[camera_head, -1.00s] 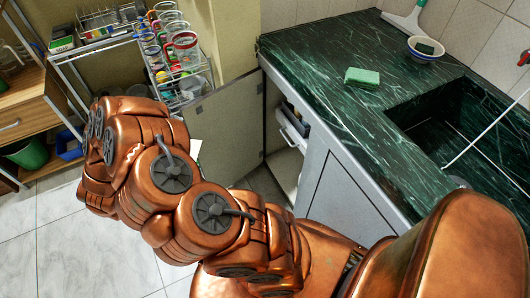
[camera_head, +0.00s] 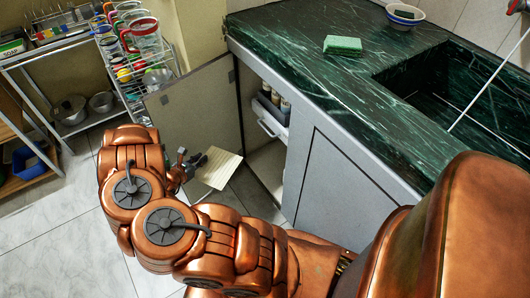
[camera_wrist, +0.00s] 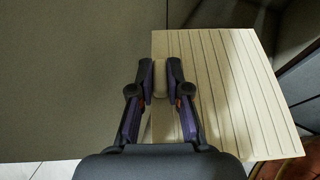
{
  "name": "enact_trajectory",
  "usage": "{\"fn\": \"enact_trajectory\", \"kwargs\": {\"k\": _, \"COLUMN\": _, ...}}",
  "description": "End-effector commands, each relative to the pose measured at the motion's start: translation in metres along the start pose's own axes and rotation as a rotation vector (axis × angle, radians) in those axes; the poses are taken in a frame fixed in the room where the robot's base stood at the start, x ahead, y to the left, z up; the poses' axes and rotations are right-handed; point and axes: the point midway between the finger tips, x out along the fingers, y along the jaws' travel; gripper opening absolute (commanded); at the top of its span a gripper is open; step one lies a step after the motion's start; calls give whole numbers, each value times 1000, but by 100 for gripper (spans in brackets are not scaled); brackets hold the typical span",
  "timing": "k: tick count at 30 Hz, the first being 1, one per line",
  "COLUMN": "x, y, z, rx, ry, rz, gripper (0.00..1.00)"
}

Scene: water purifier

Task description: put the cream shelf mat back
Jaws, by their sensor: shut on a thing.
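The cream shelf mat (camera_head: 219,168) is a flat ribbed panel in front of the open cabinet under the counter, clear of the cabinet opening in the head view. My gripper (camera_head: 190,162) is at its left edge. In the wrist view, the mat (camera_wrist: 215,85) fills the right of the picture, with its grooves running lengthwise. My gripper (camera_wrist: 160,78) is shut on a pale raised part at its left side. The open cabinet (camera_head: 266,160) is partly hidden by its frame and by my arm.
The open cabinet door (camera_head: 190,115) stands behind and left of the mat. Inside the cabinet is a white rack (camera_head: 270,118) with bottles. A wire shelf with glasses (camera_head: 142,35) stands at the back left. Tiled floor at lower left is clear.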

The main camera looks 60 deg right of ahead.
Motion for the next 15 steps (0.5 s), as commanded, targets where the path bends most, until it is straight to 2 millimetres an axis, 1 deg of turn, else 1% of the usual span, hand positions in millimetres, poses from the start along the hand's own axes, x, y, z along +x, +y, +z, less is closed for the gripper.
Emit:
{"fn": "enact_trajectory", "kwargs": {"k": 1, "x": 22, "y": -3, "z": -10, "rx": 8, "ry": -5, "rz": -16, "gripper": 0}}
{"fn": "enact_trajectory", "kwargs": {"k": 9, "x": 108, "y": -19, "z": -28, "rx": 29, "ry": -8, "rz": -69, "gripper": 0}}
{"fn": "enact_trajectory", "kwargs": {"k": 11, "x": 126, "y": -23, "z": -32, "rx": 32, "ry": -4, "rz": -78, "gripper": 0}}
{"fn": "enact_trajectory", "kwargs": {"k": 15, "x": 170, "y": -35, "z": -40, "rx": 40, "ry": -8, "rz": -100, "gripper": 0}}
